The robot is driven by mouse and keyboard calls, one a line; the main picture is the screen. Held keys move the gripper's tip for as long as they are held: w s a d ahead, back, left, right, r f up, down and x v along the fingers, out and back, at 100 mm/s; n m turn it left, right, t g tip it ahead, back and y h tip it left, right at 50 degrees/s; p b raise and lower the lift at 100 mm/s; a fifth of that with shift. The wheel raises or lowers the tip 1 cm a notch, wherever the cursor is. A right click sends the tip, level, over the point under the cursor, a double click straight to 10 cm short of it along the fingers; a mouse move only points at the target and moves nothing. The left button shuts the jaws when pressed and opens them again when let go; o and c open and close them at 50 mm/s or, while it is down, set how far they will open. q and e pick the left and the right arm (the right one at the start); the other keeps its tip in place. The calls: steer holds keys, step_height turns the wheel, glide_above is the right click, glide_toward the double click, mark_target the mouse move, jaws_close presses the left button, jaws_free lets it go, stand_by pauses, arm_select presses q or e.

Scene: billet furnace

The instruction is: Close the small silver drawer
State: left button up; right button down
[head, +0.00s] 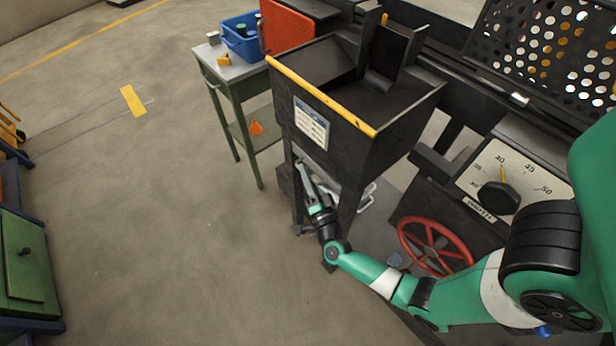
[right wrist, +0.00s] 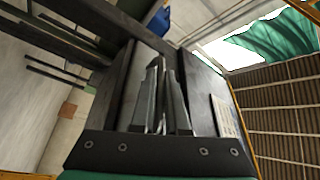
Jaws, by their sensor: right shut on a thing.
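My right gripper (head: 305,172) reaches in under the black hopper (head: 350,135), between its legs. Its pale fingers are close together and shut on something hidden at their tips. In the right wrist view the same gripper (right wrist: 160,68) points at dark grey panels. I cannot make out a small silver drawer for certain in either view. The shadow under the hopper and the gripper hide much there. A pale bent bar (head: 367,196) shows just right of the gripper, apart from it. My left gripper is not in view.
A green side table (head: 222,72) with a blue bin (head: 243,42) stands at the back left. A red handwheel (head: 435,247) and a dial panel (head: 520,180) are close to my right arm. A green cabinet (head: 28,255) is at far left. The floor between is clear.

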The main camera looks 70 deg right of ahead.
steer(key=shift+d, duration=0.1)
steer(key=shift+s, duration=0.1)
steer(key=c, duration=0.9)
jaws_free()
steer(key=shift+s+d, duration=0.1)
steer(key=shift+d, duration=0.05)
